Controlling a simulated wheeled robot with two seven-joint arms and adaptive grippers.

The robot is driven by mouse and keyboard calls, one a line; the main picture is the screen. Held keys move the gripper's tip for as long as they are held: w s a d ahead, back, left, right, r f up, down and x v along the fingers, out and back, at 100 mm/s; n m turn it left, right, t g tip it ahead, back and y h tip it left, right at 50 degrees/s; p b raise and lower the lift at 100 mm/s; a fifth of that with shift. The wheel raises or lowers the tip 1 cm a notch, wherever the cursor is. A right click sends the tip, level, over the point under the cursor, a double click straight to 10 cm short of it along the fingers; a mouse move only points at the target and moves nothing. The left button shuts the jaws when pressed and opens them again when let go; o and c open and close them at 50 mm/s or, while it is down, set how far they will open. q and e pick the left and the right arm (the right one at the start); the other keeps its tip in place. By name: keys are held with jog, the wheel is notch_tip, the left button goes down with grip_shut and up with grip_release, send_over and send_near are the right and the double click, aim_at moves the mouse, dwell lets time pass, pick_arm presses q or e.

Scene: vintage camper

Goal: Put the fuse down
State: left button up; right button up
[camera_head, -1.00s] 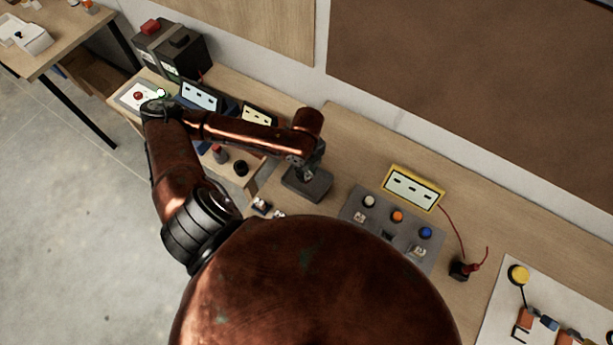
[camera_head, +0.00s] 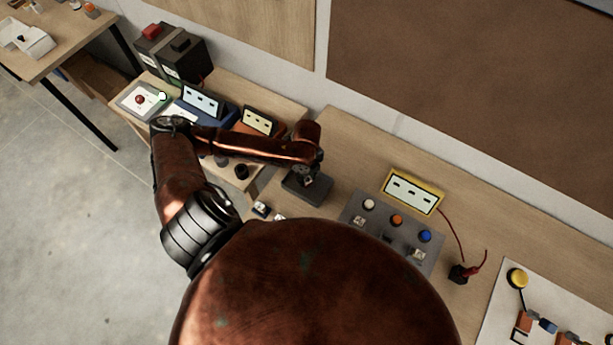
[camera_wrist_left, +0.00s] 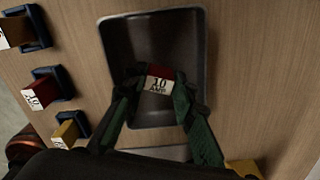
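The fuse (camera_wrist_left: 158,78), with a red body and a white label reading "10 AMP", shows between the fingertips of my left gripper (camera_wrist_left: 160,84) in the left wrist view. The fingers appear closed against its sides. Under it is a dark grey shallow tray (camera_wrist_left: 151,36); I cannot tell whether the fuse touches its floor. In the head view my left gripper (camera_head: 311,180) is low over the same tray (camera_head: 297,190), and the fuse is hard to make out there. My right gripper is not in view.
Several other fuses sit in dark blue holders left of the tray, including a red one (camera_wrist_left: 40,95) and a yellow one (camera_wrist_left: 66,131). In the head view a grey panel (camera_head: 376,229) with coloured knobs and a yellow-framed meter (camera_head: 412,192) stand to the right.

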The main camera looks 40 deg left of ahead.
aim_at(307, 178)
pick_arm(q)
jog(key=o, duration=0.4)
notch_tip(307, 178, up, 12)
jog(key=shift+r, duration=0.15)
dwell(0.4)
